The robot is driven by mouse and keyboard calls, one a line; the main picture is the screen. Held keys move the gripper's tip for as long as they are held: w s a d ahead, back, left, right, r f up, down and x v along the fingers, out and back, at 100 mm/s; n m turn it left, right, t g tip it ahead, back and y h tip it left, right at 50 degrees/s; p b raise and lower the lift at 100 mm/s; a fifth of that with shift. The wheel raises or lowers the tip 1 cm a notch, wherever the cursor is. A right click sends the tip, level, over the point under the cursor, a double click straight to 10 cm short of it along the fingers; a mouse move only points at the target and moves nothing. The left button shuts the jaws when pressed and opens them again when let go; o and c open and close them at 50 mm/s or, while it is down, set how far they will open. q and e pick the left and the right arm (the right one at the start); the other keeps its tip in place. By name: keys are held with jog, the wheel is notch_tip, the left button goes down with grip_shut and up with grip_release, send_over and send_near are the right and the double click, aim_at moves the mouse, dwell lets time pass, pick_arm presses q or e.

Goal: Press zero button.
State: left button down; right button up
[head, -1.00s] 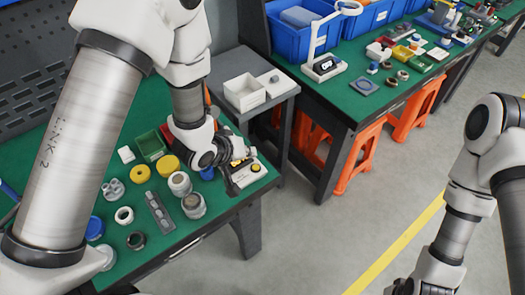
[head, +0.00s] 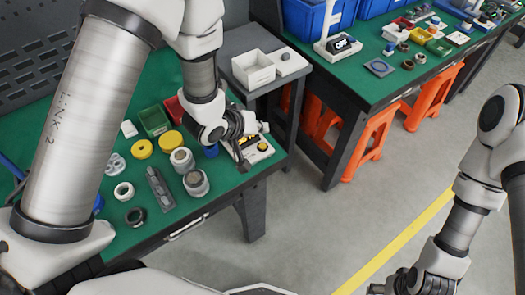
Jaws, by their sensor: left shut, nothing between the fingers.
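A small pale device (head: 258,155) with a dark top part and a round yellow button (head: 263,147) sits at the right edge of the left green workbench. I cannot read any label, so I cannot tell whether this is the zero button. My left gripper (head: 243,165) is shut and empty. It points down at the device's left side, left of the yellow button, and hides part of the device. I cannot tell whether its tips touch it. My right gripper (head: 395,288) is at the bottom edge, partly cut off, over the floor.
Several rings and cylinders, including a metal-topped jar (head: 196,183), a yellow ring (head: 142,149) and a green bin (head: 153,121), crowd the left bench. A grey stand holds a white box (head: 252,70). Orange stools (head: 372,148) stand under the second bench.

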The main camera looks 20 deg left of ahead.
aim_at(260, 147)
pick_arm(q)
notch_tip(260, 147, down, 2)
jog(key=shift+f+b, duration=0.2)
jog(key=shift+b, duration=0.4)
jog(key=shift+f+b, duration=0.5)
jog(key=shift+f, duration=0.45)
pick_arm(e)
notch_tip(260, 147, down, 3)
jog(key=shift+f, duration=0.15)
pick_arm(q)
jog(key=shift+f, duration=0.1)
jog(key=shift+f, duration=0.35)
pick_arm(e)
jog(key=shift+f, duration=0.15)
pick_arm(q)
jog(key=shift+f, duration=0.35)
pick_arm(e)
jog(key=shift+f, duration=0.15)
pick_arm(q)
jog(key=shift+r, duration=0.1)
jog(key=shift+r+p, duration=0.65)
jog(key=shift+r, duration=0.1)
pick_arm(e)
jog(key=shift+r, duration=0.9)
